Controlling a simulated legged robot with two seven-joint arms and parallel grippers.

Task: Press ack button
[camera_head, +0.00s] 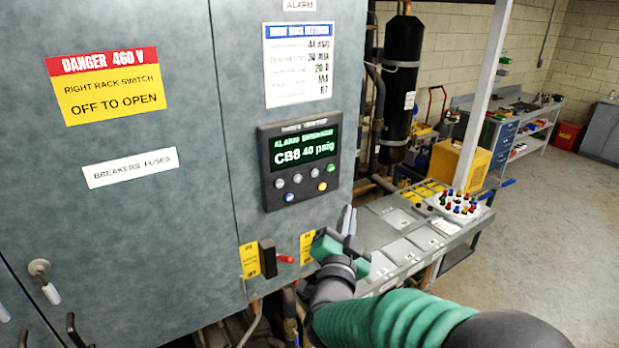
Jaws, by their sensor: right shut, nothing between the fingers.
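The alarm panel (300,160) is a dark box on the grey cabinet front, with a lit green display (303,149) that reads "CB8 40 psig". Below the display are several small round buttons, among them pale ones, a blue button (290,197), a yellow button (322,186) and a green button (331,169). Their labels are too small to read, so I cannot tell which is the ack button. My right gripper (347,217) is shut and empty, fingers pointing up, below and right of the panel. It appears apart from the buttons. My left gripper is not in view.
A red-handled switch (273,259) sits below the panel, close to the left of my right gripper. A grey bench (400,256) stands behind the gripper. A black cylinder (402,85) stands behind the cabinet's right edge. Open floor (550,235) lies at right.

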